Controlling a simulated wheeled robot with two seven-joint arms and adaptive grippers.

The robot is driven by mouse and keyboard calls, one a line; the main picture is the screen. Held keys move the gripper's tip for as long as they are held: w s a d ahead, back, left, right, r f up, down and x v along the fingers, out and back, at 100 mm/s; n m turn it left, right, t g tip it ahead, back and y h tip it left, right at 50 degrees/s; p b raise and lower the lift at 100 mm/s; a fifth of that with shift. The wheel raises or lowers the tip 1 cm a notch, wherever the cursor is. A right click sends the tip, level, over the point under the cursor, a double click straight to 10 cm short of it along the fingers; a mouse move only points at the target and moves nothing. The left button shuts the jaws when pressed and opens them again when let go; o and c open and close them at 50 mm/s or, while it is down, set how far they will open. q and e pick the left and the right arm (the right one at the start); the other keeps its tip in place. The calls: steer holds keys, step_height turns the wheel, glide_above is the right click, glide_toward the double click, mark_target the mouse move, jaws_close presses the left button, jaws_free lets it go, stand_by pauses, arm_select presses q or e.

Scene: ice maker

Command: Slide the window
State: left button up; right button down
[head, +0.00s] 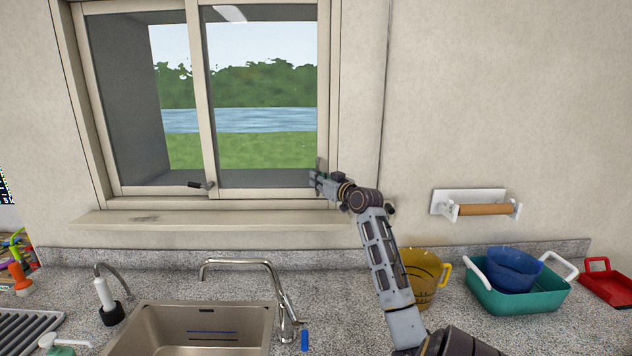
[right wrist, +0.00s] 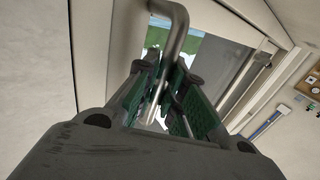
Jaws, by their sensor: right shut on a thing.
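The window (head: 210,100) has two panes in a cream frame above the sink, with grass, water and trees behind the glass. A small dark handle (head: 199,185) sits on the middle stile. My right gripper (head: 316,178) is at the lower right edge of the right pane. In the right wrist view, a bent metal handle (right wrist: 180,30) runs down between its green-padded fingers, and the gripper (right wrist: 163,95) is shut on it. The exact contact is partly hidden by the fingers. My left gripper is not in view.
A sill (head: 215,218) runs under the window. Below are the sink (head: 190,330) and a tall faucet (head: 255,265). A yellow container (head: 425,280), a teal basin (head: 525,298) with a blue bowl (head: 513,268) and a red tray (head: 605,284) stand at right. A roll holder (head: 480,208) is on the wall.

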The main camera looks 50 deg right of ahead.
steer(key=shift+s+d, duration=0.1)
steer(key=shift+d, duration=0.05)
steer(key=c, duration=1.5)
jaws_free()
steer(key=shift+s+d, duration=0.1)
steer(key=shift+s, duration=0.1)
steer(key=shift+w, duration=0.1)
steer(key=shift+v, duration=6.1)
steer(key=shift+w, duration=0.1)
